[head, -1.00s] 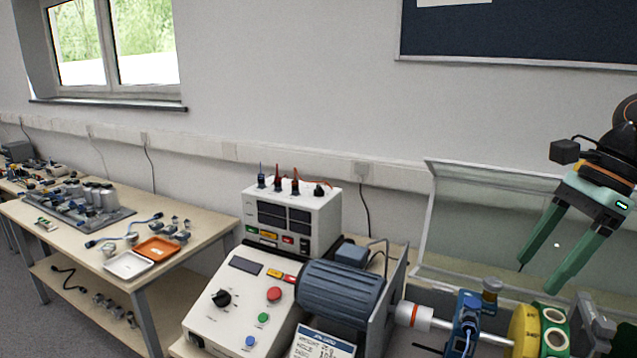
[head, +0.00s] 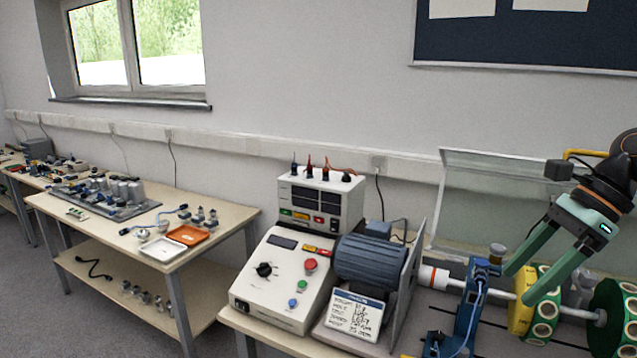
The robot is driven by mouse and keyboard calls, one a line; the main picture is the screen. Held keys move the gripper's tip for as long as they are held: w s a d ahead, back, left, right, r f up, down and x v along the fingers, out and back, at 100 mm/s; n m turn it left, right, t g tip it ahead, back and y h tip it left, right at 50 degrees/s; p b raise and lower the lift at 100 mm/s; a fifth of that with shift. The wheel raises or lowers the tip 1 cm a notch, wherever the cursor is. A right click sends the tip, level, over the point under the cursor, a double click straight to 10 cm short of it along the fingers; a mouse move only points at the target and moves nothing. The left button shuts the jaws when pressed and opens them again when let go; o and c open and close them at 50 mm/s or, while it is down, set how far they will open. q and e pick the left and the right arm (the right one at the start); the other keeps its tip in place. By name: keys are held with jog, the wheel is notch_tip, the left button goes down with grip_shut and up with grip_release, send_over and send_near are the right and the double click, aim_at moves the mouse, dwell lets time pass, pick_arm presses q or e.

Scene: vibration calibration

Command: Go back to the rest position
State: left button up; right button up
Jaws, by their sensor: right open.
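My right gripper (head: 516,287) comes in from the right edge with two green fingers spread apart and nothing between them. In the picture its fingertips overlap the shaft region by the yellow disc (head: 522,312) of the calibration rig; whether they touch anything I cannot tell. My left gripper is not in view.
The rig has a motor (head: 372,262), a control box (head: 285,280), a blue sensor stand (head: 470,310) and a green disc (head: 612,315). A raised clear guard (head: 480,200) stands behind. Left is a table with an orange tray (head: 188,235) and a white tray (head: 160,249).

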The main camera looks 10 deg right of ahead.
jog(key=w+a+f+m+t+y+p, duration=0.15)
jog(key=f+m+t, duration=0.45)
jog(key=f+m, duration=0.7)
jog(key=w+a+f+m+t+y, duration=0.1)
jog(key=w+a+f+m+t, duration=0.15)
jog(key=f+m+t, duration=0.7)
jog(key=s+a+f+m+g+h+p, duration=0.1)
jog(key=s+a+f+m+g+h, duration=0.2)
jog(key=s+a+f+m, duration=0.4)
jog(key=s+a+f+m+g+h, duration=0.3)
jog(key=s+a+f+m+g, duration=0.2)
jog(key=f+m, duration=0.9)
jog(key=s+a+m, duration=0.3)
jog(key=a+m, duration=0.1)
jog(key=a, duration=0.1)
jog(key=shift+a+p, duration=0.25)
jog(key=shift+p, duration=0.1)
